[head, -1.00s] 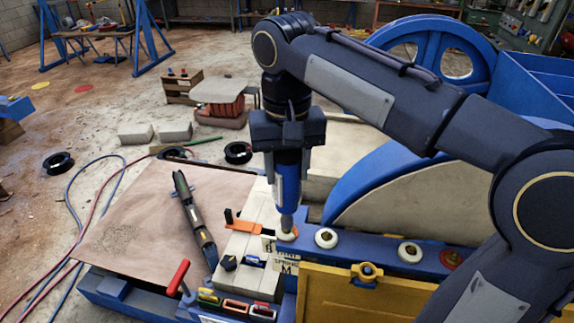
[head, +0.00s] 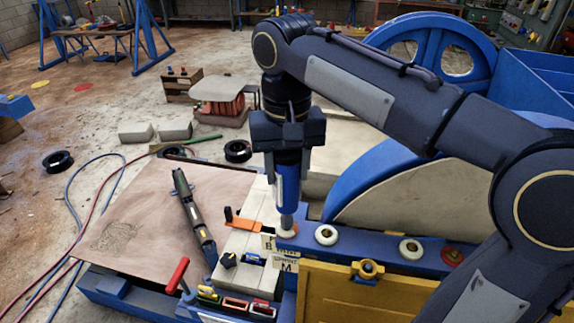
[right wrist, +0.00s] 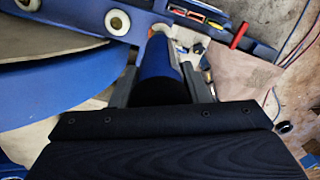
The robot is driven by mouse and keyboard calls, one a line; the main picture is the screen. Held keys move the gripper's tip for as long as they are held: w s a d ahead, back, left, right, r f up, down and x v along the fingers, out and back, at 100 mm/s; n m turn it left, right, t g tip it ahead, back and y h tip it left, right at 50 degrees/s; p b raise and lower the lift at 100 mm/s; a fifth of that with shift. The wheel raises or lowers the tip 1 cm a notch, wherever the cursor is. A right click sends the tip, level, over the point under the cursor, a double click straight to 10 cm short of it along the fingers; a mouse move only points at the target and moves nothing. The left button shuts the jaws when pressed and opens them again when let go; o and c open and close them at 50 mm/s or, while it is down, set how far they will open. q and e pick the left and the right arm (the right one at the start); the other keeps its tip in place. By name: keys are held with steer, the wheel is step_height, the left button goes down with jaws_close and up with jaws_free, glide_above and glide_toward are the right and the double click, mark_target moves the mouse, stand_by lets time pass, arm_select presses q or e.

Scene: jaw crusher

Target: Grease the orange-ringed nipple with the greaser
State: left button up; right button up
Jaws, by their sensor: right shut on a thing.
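My right gripper (head: 287,150) points straight down and is shut on the greaser (head: 288,185), a blue cylinder with a grey nozzle. In the right wrist view the greaser (right wrist: 160,62) sits between the two fingers. The nozzle's lower end is at the orange-ringed nipple (head: 286,233), at the left end of the blue beam. The nozzle covers most of the nipple, so I cannot tell whether it is fully seated. Two other nipples with white collars (head: 326,235) (head: 410,249) and a red-ringed one (head: 452,256) stand further right. My left gripper is not in view.
A dark tool (head: 194,215) lies on the brown sheet (head: 130,215) to the left. A red-handled lever (head: 178,276) and small coloured items (head: 236,303) are at the front. A yellow panel (head: 340,298) and blue flywheel guard stand right.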

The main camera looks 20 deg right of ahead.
mark_target(287, 152)
steer(key=shift+f, duration=0.3)
steer(key=shift+r, duration=0.15)
steer(key=shift+r+p, duration=0.7)
steer(key=shift+p, duration=0.05)
steer(key=shift+r, duration=0.1)
steer(key=shift+r+p, duration=0.9)
steer(key=shift+r, duration=1.95)
steer(key=shift+a, duration=0.1)
